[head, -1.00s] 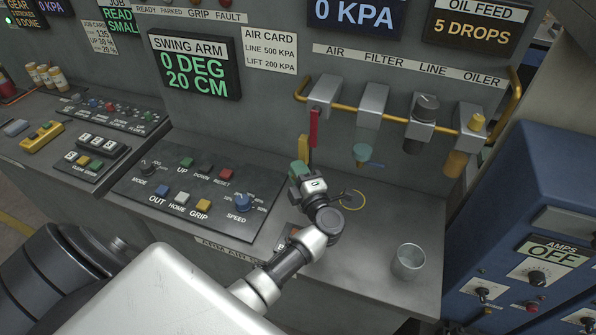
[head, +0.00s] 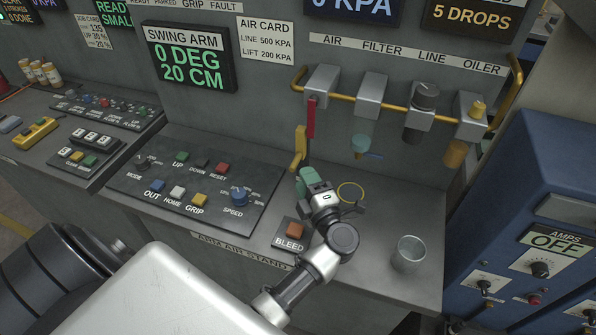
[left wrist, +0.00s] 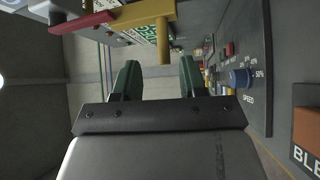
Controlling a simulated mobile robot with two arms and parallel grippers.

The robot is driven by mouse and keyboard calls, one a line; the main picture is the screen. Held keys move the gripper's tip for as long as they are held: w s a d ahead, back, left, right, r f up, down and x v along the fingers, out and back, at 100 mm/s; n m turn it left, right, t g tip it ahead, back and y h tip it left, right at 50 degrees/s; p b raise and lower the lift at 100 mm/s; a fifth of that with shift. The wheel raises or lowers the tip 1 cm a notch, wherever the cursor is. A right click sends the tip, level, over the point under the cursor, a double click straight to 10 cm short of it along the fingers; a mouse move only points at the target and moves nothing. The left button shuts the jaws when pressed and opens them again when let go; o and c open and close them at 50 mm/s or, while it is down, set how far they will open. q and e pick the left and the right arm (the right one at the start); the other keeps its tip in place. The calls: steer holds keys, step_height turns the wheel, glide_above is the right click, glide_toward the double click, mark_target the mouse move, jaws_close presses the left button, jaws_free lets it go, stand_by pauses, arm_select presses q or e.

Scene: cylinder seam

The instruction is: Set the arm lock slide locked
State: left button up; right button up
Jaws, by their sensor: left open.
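A yellow bar (head: 299,147) hangs below a red handle (head: 311,118) at the leftmost block of the air pipe. I cannot read which part is labelled as the arm lock slide; the yellow bar seems likeliest. In the left wrist view the yellow bar (left wrist: 142,17) has a short downward prong, with the red handle (left wrist: 86,22) left of it. My left gripper (head: 308,176) is just below the yellow bar. Its green fingers (left wrist: 158,80) are apart with nothing between them, and the prong shows beyond the gap. My right gripper is not in view.
An orange BLEED button (head: 294,230) sits close to my left wrist. A yellow ring (head: 351,192) marks the bench to the right, near a metal cup (head: 409,253). A button panel (head: 195,185) lies left. The filter bowl (head: 362,140) hangs at right.

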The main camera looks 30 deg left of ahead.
arm_select(q)
steer(key=b+v, duration=0.1)
steer(key=v, duration=0.3)
steer(key=shift+s+d, duration=0.15)
steer(key=shift+d, duration=0.05)
steer(key=shift+r, duration=0.1)
